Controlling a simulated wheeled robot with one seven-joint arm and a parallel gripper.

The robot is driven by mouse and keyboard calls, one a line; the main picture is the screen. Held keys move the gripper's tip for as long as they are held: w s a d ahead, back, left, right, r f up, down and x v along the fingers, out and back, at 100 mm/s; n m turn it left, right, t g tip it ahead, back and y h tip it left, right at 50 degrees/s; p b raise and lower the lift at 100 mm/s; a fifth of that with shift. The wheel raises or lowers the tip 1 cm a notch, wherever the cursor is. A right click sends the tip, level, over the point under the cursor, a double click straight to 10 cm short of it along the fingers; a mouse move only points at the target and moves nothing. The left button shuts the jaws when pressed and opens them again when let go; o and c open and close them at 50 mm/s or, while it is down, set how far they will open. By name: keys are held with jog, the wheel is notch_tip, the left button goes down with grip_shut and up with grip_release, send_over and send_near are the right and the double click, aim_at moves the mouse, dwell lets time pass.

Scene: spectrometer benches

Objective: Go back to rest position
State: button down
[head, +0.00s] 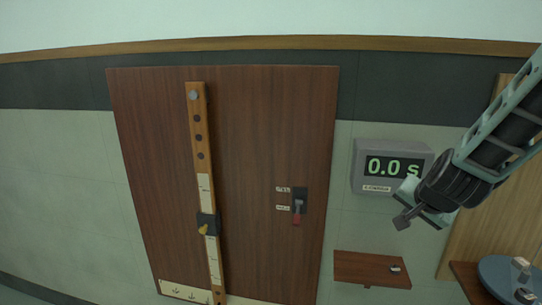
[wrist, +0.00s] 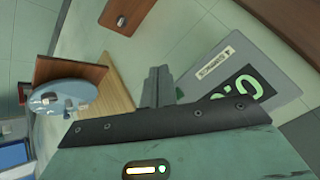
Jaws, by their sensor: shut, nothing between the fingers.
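My gripper (head: 403,219) is at the right in the head view, in front of the wall just below the grey timer box. Its fingers are together with nothing between them. In the wrist view the closed fingers of my gripper (wrist: 158,86) stick up near the middle, clear of any object. My arm comes in from the right edge of the head view.
A grey timer (head: 392,167) reading 0.0 s hangs behind my gripper. Below is a small brown shelf (head: 360,268). A blue-grey round plate (head: 497,280) stands lower right. A brown panel (head: 262,130) bears a wooden strip (head: 204,185) and a red-handled switch (head: 298,206). The left wall is bare.

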jog(key=s+a+f+n+g+y+b, duration=0.1)
jog(key=s+a+f+n+g+y, duration=0.15)
jog(key=s+a+n, duration=0.55)
jog(key=s+a+f+n+g+y+b, duration=0.1)
jog(key=s+a+n+g+y+b, duration=0.3)
jog(key=a, duration=0.8)
jog(key=s+a+f+n+g+h, duration=0.1)
jog(key=s+n+h, duration=0.3)
jog(key=s, duration=1.2)
jog(key=shift+a+f+n+g, duration=0.3)
jog(key=shift+f+n+g, duration=0.1)
jog(key=shift+n, duration=0.6)
jog(key=shift+s, duration=0.1)
